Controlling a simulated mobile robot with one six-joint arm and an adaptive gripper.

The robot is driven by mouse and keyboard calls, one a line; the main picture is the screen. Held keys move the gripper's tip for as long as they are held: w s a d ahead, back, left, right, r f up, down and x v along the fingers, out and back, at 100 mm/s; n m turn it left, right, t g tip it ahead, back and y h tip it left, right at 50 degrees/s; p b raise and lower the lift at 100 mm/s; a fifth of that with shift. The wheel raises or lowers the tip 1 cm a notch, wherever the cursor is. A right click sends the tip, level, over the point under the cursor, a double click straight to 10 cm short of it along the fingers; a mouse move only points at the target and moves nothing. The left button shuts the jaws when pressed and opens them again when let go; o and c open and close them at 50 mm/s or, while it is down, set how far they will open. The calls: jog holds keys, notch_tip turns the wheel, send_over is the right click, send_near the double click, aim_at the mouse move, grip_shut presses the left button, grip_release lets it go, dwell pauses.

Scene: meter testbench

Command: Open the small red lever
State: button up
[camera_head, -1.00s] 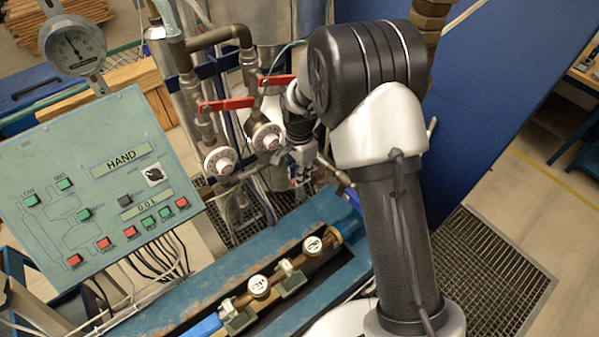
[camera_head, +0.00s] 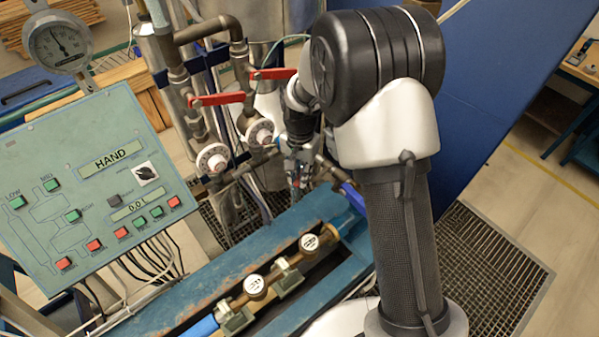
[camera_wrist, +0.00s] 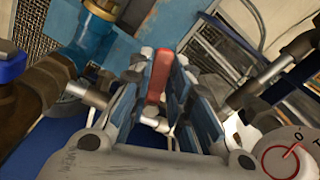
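A small red lever (camera_wrist: 159,76) stands between the two fingers of my gripper (camera_wrist: 157,88) in the wrist view.
White round dials (camera_head: 213,159) are on the pipes left of my gripper; one (camera_wrist: 287,157) is close by in the wrist view. A blue-handled valve (camera_wrist: 12,62) and pipes crowd both sides. A control panel (camera_head: 60,150) stands at left. Brass meters (camera_head: 255,285) lie on the bench.

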jog(key=o, duration=0.4)
jog(key=shift+c, duration=0.2)
notch_tip(320, 180, up, 12)
dwell(0.4)
jog(key=shift+c, duration=0.4)
